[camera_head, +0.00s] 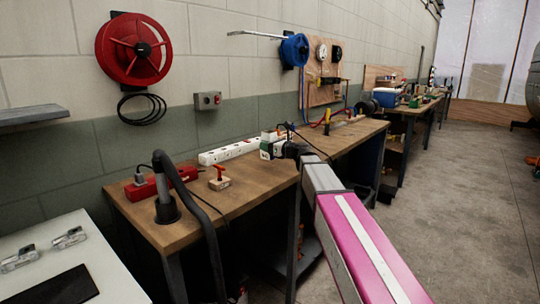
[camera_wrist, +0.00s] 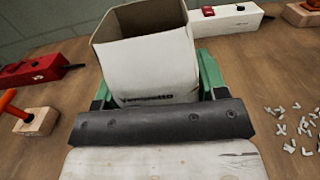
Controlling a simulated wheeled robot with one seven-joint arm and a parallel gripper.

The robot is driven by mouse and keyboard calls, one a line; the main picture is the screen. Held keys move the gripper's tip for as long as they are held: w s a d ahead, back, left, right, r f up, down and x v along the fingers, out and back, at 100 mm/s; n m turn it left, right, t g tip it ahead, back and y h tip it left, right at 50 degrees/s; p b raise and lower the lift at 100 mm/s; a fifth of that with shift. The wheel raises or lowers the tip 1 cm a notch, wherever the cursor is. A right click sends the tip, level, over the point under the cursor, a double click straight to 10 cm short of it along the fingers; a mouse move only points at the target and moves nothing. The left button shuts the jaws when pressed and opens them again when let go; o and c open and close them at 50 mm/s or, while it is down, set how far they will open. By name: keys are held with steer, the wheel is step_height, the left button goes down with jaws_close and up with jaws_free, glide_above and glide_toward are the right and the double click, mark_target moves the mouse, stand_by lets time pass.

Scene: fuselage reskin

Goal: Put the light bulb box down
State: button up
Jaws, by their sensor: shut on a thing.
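The light bulb box (camera_wrist: 150,62) is a white carton with an open top and brown inside, seen in the wrist view. My gripper (camera_wrist: 157,90) is shut on it, with a green finger on each side of its lower part. The carton looks upright over the wooden workbench (camera_wrist: 245,65). I cannot tell whether its base touches the bench. In the head view my gripper (camera_head: 273,149) is small and over the bench's right part, and the box is partly hidden there.
A white power strip (camera_head: 229,152) lies behind, near the wall. Small white pieces (camera_wrist: 297,128) lie scattered on the right. Bare wood shows between these things.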

steer(key=shift+w+d+f, duration=0.1)
steer(key=shift+w+f, duration=0.15)
steer(key=shift+f, duration=1.9)
steer(key=shift+f, duration=0.1)
steer(key=o, duration=1)
